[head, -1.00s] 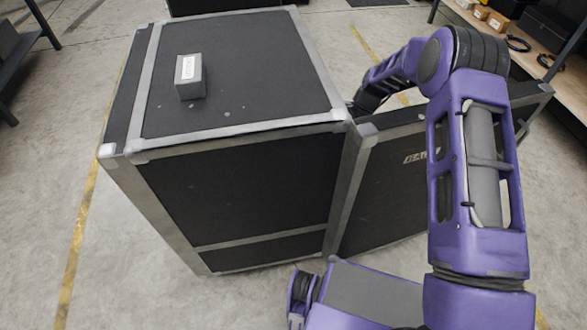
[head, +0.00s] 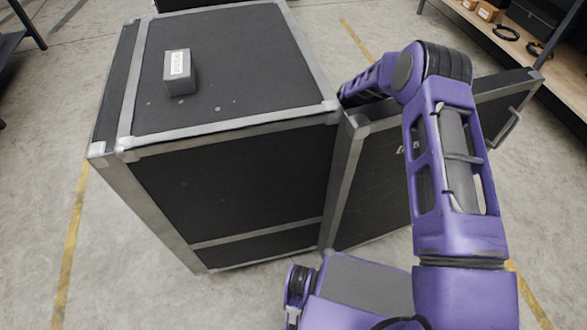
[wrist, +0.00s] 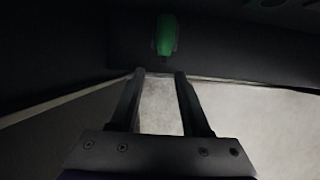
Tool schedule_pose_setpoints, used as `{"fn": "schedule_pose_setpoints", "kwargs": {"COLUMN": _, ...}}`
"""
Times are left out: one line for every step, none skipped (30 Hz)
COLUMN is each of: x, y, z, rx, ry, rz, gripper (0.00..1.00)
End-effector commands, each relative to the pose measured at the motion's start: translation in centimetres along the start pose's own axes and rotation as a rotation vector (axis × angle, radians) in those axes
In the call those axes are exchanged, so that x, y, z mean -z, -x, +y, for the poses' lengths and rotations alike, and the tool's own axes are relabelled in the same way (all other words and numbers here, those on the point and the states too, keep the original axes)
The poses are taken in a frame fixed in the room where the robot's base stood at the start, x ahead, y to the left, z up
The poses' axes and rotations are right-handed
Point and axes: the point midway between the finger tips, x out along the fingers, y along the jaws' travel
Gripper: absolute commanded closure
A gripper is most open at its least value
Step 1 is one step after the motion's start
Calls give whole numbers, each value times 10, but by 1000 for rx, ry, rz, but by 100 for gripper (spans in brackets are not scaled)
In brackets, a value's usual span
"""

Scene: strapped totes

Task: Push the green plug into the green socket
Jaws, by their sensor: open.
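A green part (wrist: 165,35) shows in the wrist view, upright and rounded, against a dark panel just beyond my fingertips. I cannot tell whether it is the green plug or the green socket. My gripper (wrist: 160,73) is open, its two dark fingers apart with only pale floor visible between them. The fingertips point at the green part from just below it in the picture and look apart from it. In the head view my gripper is hidden behind the black case (head: 230,190) and its open door (head: 375,185).
The door stands open to the right, with a handle (head: 507,128) on its far edge. A small labelled grey box (head: 180,75) sits on the case top. A shelf (head: 530,55) with boxes and cable loops is at upper right. Dim green marks show at the wrist view's top right.

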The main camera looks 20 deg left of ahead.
Motion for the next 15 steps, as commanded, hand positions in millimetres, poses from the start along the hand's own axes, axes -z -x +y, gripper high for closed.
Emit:
{"fn": "schedule_pose_setpoints", "kwargs": {"x": 0, "y": -1, "z": 0, "rx": 1, "ry": 0, "rz": 0, "gripper": 53}}
{"fn": "schedule_pose_setpoints", "kwargs": {"x": 0, "y": -1, "z": 0, "rx": 1, "ry": 0, "rz": 0, "gripper": 53}}
{"fn": "schedule_pose_setpoints", "kwargs": {"x": 0, "y": 0, "z": 0, "rx": 1, "ry": 0, "rz": 0, "gripper": 53}}
{"fn": "schedule_pose_setpoints", "kwargs": {"x": 0, "y": 0, "z": 0, "rx": 1, "ry": 0, "rz": 0, "gripper": 53}}
{"fn": "schedule_pose_setpoints", "kwargs": {"x": 0, "y": 0, "z": 0, "rx": 1, "ry": 0, "rz": 0, "gripper": 53}}
{"fn": "schedule_pose_setpoints", "kwargs": {"x": 0, "y": 0, "z": 0, "rx": 1, "ry": 0, "rz": 0, "gripper": 53}}
{"fn": "schedule_pose_setpoints", "kwargs": {"x": 0, "y": 0, "z": 0, "rx": 1, "ry": 0, "rz": 0, "gripper": 53}}
{"fn": "schedule_pose_setpoints", "kwargs": {"x": 0, "y": 0, "z": 0, "rx": 1, "ry": 0, "rz": 0, "gripper": 53}}
{"fn": "schedule_pose_setpoints", "kwargs": {"x": 0, "y": -2, "z": 0, "rx": 0, "ry": 0, "rz": 0, "gripper": 53}}
{"fn": "schedule_pose_setpoints", "kwargs": {"x": 0, "y": -3, "z": 0, "rx": 0, "ry": 0, "rz": 0, "gripper": 53}}
{"fn": "schedule_pose_setpoints", "kwargs": {"x": 0, "y": -6, "z": -1, "rx": 0, "ry": 0, "rz": 0, "gripper": 53}}
{"fn": "schedule_pose_setpoints", "kwargs": {"x": 0, "y": -12, "z": -1, "rx": -2, "ry": -1, "rz": -1, "gripper": 53}}
{"fn": "schedule_pose_setpoints", "kwargs": {"x": 1, "y": -17, "z": -2, "rx": -2, "ry": -1, "rz": -1, "gripper": 53}}
{"fn": "schedule_pose_setpoints", "kwargs": {"x": 1, "y": -21, "z": -3, "rx": -2, "ry": -1, "rz": -1, "gripper": 53}}
{"fn": "schedule_pose_setpoints", "kwargs": {"x": 1, "y": -28, "z": -4, "rx": -2, "ry": -1, "rz": -1, "gripper": 53}}
